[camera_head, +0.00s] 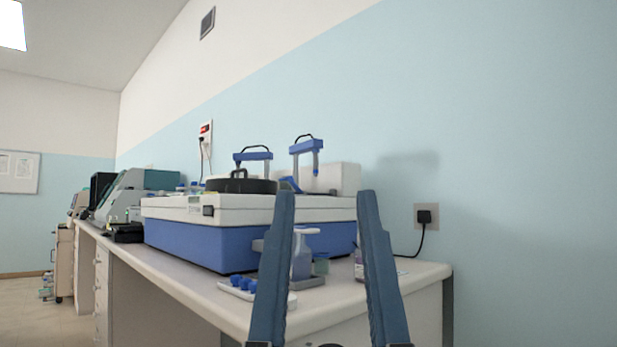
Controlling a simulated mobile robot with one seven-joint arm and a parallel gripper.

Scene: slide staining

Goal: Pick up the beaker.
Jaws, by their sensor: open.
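My gripper (325,196) points up in the foreground, its two blue fingers wide apart with nothing between the tips. Through the gap I see the bench behind. I cannot make out a clear beaker. A small greenish container (320,264) stands between the fingers, too small to identify. A small bottle with a purplish label (359,268) is partly covered by the right finger.
The white bench (430,271) ends at the right. A large blue and white machine (190,243) fills its middle. A white tray with blue-topped items (240,291) lies near the front edge. A black plug (424,217) and cord are on the wall. More equipment (135,192) stands at the left.

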